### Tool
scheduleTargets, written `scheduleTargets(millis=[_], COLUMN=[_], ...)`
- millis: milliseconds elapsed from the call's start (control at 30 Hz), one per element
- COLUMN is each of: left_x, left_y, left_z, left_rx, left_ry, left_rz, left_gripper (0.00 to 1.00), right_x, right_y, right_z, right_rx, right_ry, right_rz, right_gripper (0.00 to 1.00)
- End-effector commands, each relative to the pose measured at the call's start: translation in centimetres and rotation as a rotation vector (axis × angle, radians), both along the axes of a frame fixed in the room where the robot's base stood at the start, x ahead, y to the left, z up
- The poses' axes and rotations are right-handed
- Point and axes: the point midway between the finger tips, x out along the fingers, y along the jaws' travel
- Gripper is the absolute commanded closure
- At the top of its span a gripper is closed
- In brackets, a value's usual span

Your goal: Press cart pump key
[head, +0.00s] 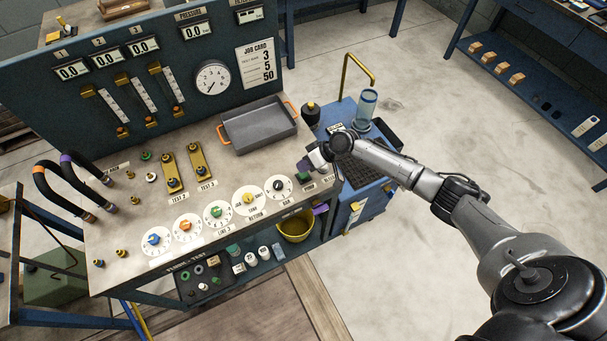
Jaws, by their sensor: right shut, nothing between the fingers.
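The blue cart (367,206) with a yellow handle stands against the right end of the test bench (140,205). A clear cylinder stands on the cart. A small green key (305,177) sits at the bench's right end, by small labels, one of which seems to read PUMP. I cannot tell whether this is the cart pump key; no other key on the cart is clear. My right gripper (305,164) is shut and empty, just above and behind the green key. Contact cannot be judged. My forearm hides part of the cart top. My left gripper is out of view.
A grey tray (259,126) with orange handles lies behind the gripper. A black knob (279,187) on a white dial is close to its left, with more dials beyond. A yellow bucket (295,228) is below the bench edge. The floor to the right is clear.

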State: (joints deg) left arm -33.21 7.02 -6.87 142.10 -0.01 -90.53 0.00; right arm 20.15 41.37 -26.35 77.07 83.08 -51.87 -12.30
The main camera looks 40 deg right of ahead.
Motion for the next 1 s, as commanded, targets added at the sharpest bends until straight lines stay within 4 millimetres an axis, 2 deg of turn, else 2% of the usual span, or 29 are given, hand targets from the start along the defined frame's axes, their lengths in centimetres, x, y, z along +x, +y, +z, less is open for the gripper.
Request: scheduleTargets(millis=[1000], left_x=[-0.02], left_y=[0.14], left_z=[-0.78], left_rx=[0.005], left_ry=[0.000], left_rz=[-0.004], left_gripper=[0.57], right_x=[0.00], right_y=[0.01], right_z=[-0.90], right_rx=[0.000], right_ry=[0.000], right_rz=[0.000], right_gripper=[1.00])
